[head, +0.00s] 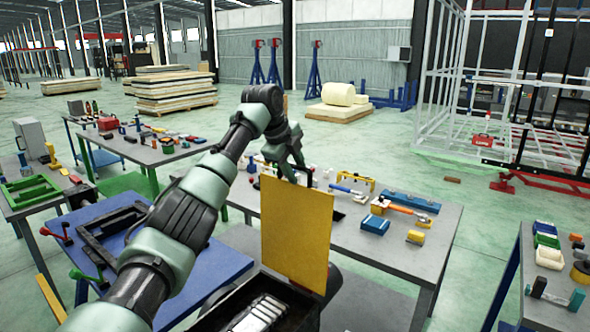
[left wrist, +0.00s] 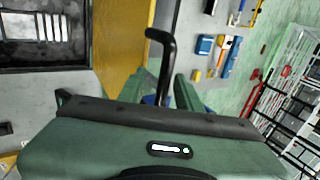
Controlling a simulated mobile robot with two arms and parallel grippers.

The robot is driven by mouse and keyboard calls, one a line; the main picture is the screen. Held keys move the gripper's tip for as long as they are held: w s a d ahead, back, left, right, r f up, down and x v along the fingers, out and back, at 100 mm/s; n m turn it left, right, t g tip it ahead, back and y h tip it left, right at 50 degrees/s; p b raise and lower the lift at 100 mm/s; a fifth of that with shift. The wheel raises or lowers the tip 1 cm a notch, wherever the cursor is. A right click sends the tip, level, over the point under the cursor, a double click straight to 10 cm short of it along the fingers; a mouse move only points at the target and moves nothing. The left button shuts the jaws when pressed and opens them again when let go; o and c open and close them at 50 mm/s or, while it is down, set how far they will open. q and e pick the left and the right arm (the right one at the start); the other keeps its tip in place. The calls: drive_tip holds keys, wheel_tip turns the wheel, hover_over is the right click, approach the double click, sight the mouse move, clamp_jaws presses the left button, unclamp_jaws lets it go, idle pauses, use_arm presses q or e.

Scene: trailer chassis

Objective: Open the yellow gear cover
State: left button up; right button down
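The yellow gear cover (head: 296,236) is a flat panel standing roughly upright at the edge of an open dark box (head: 215,317). Ribbed pale metal parts (head: 258,314) show inside the box, and they also show at the top left of the left wrist view (left wrist: 40,25). My left gripper (head: 299,163) is at the cover's top edge. In the left wrist view the cover (left wrist: 122,45) is beside a black bent handle (left wrist: 169,62). My left fingers (left wrist: 160,92) stand apart around the handle's lower part, with a visible gap. My right gripper is out of view.
A grey table (head: 385,252) behind the cover holds tools, blue blocks (head: 376,224) and an orange-handled hammer (head: 400,209). A blue table (head: 225,267) with a black frame is at left. Another table (head: 540,318) is at right. Open floor lies beyond.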

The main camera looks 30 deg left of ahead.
use_arm(q)
drive_tip(key=shift+r, duration=0.15)
drive_tip(key=shift+s+r+b, duration=0.4)
drive_tip(key=shift+r, duration=0.1)
drive_tip(key=b+v, duration=0.2)
drive_tip(key=v, duration=0.4)
drive_tip(key=shift+s+r, duration=0.15)
drive_tip(key=shift+r, duration=0.1)
